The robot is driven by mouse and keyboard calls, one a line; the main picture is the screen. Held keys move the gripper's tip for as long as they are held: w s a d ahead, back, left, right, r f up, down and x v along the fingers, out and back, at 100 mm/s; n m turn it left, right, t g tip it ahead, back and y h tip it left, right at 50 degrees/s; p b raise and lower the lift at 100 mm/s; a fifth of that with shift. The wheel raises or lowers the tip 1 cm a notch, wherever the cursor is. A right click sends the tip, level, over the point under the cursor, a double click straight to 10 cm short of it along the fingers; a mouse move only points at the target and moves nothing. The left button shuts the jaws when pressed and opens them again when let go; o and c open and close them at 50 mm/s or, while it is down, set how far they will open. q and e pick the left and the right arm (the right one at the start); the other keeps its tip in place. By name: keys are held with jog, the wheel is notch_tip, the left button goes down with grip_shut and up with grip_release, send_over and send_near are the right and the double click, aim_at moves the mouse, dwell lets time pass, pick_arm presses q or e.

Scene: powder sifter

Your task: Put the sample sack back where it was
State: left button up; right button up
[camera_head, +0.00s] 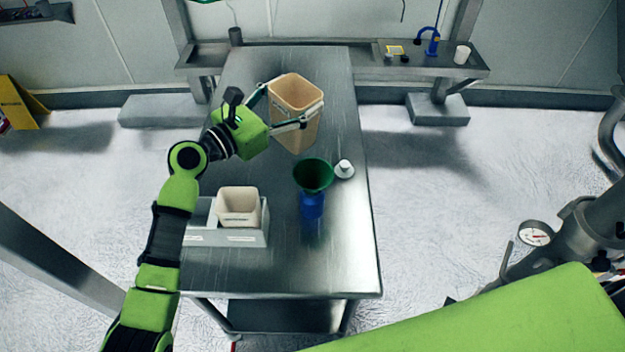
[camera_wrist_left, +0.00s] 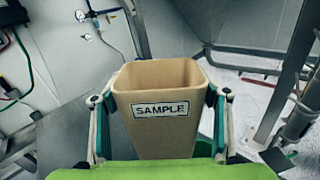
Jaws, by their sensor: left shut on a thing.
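The sample sack (camera_head: 296,96) is a tan, open-topped container. In the left wrist view the sack (camera_wrist_left: 166,125) carries a white label reading SAMPLE. My left gripper (camera_head: 290,106) is shut on it, one finger on each side. The sack is upright with a slight tilt in the head view, over the far part of the steel table (camera_head: 300,262). I cannot tell whether its base touches the table. A grey tray (camera_head: 214,238) at the near left of the table holds a smaller tan container (camera_head: 238,206) in its right part. The tray's left part is partly hidden by my arm. My right gripper is not in view.
A green funnel (camera_head: 313,174) sits on a blue bottle (camera_head: 312,206) mid-table, with a white cap-like object (camera_head: 344,169) beside it. A steel shelf (camera_head: 400,72) runs behind the table. The table's near right area is clear.

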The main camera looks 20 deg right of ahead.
pick_arm(q)
jog(key=shift+s+r+n, duration=0.1)
jog(key=shift+r+n, duration=0.3)
jog(key=shift+n, duration=0.2)
